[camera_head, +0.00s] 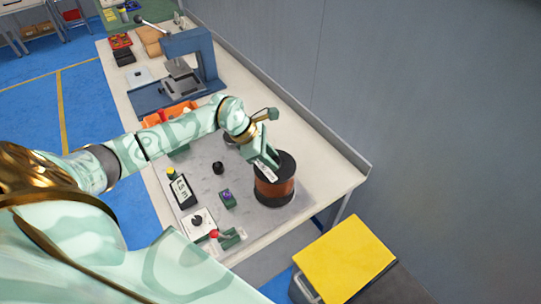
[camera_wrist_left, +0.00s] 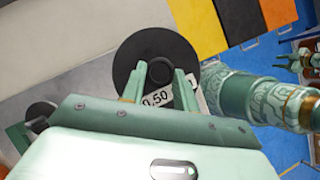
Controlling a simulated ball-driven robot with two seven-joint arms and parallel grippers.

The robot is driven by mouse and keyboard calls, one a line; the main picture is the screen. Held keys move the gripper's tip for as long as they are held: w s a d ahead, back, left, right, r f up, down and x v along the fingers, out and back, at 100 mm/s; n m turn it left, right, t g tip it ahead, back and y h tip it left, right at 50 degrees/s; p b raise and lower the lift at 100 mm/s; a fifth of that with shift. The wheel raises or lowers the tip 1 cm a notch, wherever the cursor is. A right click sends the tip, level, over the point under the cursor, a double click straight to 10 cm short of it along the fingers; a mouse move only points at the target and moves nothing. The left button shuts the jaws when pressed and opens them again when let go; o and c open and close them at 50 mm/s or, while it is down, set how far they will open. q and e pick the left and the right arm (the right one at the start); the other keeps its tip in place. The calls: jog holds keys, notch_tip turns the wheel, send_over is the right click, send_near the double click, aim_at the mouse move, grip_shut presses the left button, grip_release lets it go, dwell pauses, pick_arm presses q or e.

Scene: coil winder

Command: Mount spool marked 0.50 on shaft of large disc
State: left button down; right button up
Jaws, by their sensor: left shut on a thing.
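The spool (camera_head: 276,192) has dark flanges and a copper-brown winding and stands upright at the right end of the grey plate. My left gripper (camera_head: 266,163) is above it, fingers pointing down, shut on its top. In the left wrist view the spool's dark top flange (camera_wrist_left: 128,57) is round, with a grey hub between my fingers (camera_wrist_left: 159,80) and a white "0.50" label (camera_wrist_left: 156,98) beside it. Whether a shaft or large disc lies under the spool is hidden. Another dark disc (camera_head: 231,138) is partly behind my left wrist.
On the grey plate (camera_head: 212,160) are a small black knob (camera_head: 218,168), a meter (camera_head: 182,192), a purple-topped green block (camera_head: 228,199) and a red-knobbed lever (camera_head: 214,234). An orange bin (camera_head: 168,113) and blue press (camera_head: 205,55) stand farther back. A yellow-topped box (camera_head: 345,258) is beyond the table edge.

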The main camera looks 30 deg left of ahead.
pick_arm(q)
jog(key=shift+w+f+b, duration=0.1)
jog(key=shift+f+b, duration=1.25)
jog(key=shift+f, duration=0.4)
jog(key=c, duration=1)
grip_release()
jog(key=shift+s+f, duration=0.15)
jog(key=shift+s, duration=0.05)
jog(key=v, duration=1.6)
jog(key=shift+r, duration=0.3)
